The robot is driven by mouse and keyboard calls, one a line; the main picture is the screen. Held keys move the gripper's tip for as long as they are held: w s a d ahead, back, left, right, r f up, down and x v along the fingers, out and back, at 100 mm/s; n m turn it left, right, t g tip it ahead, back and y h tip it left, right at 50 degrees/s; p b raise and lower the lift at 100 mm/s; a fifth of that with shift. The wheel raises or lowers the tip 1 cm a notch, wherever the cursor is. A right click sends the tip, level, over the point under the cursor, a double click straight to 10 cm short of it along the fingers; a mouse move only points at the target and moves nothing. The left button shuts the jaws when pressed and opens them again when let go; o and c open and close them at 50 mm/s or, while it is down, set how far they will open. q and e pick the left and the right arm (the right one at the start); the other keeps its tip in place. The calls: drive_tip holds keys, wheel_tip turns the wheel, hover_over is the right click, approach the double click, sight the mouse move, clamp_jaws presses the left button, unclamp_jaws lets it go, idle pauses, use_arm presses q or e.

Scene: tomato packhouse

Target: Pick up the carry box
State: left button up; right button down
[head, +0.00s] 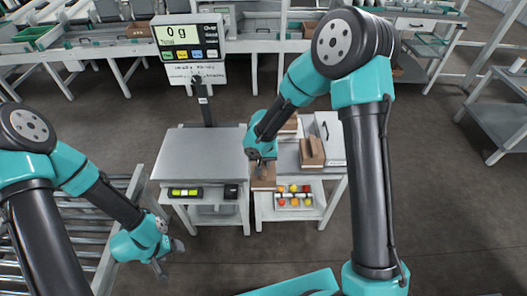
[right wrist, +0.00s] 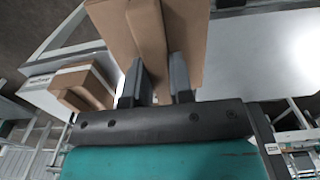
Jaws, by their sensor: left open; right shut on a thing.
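The brown cardboard carry box (head: 264,184) is under my right gripper (head: 262,163) at the front left of the right-hand table. In the right wrist view my right gripper (right wrist: 155,88) is shut on the upright middle part of this box (right wrist: 185,35), with one finger on each side. The gripper and arm hide part of the box in the head view, and I cannot tell whether its base touches the table. My left gripper (head: 168,262) is open and empty at the lower left, well away from the box.
More brown boxes (head: 312,153) stand on the right-hand table beside a white panel-like holder (head: 330,130). Red and yellow produce (head: 293,195) lies on the shelf below. The scale's metal top (head: 200,153) is bare at left, with its display (head: 189,40) behind.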

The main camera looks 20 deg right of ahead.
sight(263, 172)
drive_tip(key=shift+s+a+r, duration=0.1)
drive_tip(key=shift+s+a, duration=0.1)
drive_tip(key=shift+s, duration=0.45)
drive_tip(key=shift+s+a+r, duration=0.1)
drive_tip(key=shift+s+a, duration=0.05)
drive_tip(key=shift+s, duration=0.45)
drive_tip(key=shift+w, duration=0.15)
